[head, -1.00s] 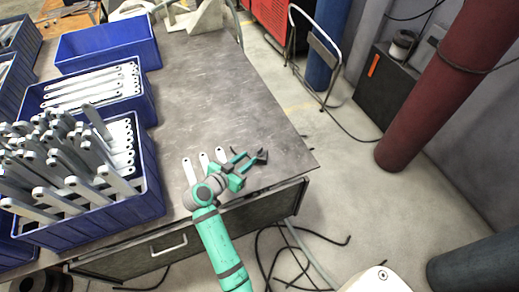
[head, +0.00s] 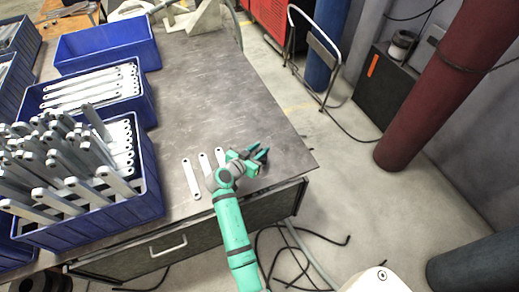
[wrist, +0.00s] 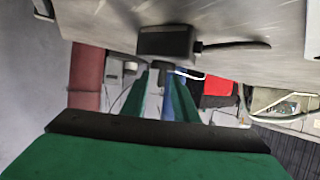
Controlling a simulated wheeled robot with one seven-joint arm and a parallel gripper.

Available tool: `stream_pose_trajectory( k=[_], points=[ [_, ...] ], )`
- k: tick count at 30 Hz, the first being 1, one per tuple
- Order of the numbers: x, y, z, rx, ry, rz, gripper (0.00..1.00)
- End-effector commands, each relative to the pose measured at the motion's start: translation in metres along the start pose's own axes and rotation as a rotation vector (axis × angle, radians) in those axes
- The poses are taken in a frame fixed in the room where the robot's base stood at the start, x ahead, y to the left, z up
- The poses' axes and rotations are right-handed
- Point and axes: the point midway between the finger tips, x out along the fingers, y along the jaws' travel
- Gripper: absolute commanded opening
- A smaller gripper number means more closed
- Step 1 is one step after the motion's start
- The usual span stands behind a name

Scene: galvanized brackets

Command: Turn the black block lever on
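The black block (wrist: 166,43) shows in the wrist view against the grey table surface, which fills the top of that picture. A small dark stub (wrist: 157,76), which looks like its lever, sticks out from the block towards my fingers. A dark cable runs from the block to the right. My gripper (wrist: 163,82) is open, with its two green fingers apart and their tips close to the block on either side of the stub. I cannot tell whether they touch. In the head view my gripper (head: 261,151) is over the table's near right corner and hides most of the block.
The metal table (head: 225,85) is mostly bare behind my gripper. Several pale brackets (head: 191,178) lie left of my wrist. Blue bins (head: 148,205) of brackets stand at the left. A drawer cabinet (head: 180,245) is under the near edge; cables lie on the floor.

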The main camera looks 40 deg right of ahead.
Motion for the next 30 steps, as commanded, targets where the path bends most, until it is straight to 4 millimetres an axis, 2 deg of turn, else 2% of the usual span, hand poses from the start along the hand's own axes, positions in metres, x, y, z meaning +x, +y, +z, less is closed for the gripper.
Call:
stream_pose_trajectory(
  k=[1,4,17,23,30],
  points=[
    [-0.0002,0.0,0.0001,0.0,0.0,0.0,0.24],
    [-0.0003,-0.0001,0.0001,0.0,0.0,0.0,0.0],
    [0.0002,-0.0011,0.001,0.013,-0.003,0.039,0.0],
    [0.0004,-0.0023,0.0005,0.055,-0.003,0.141,0.0],
    [0.0007,-0.0021,0.0005,0.136,-0.003,0.338,0.0]
  ],
)
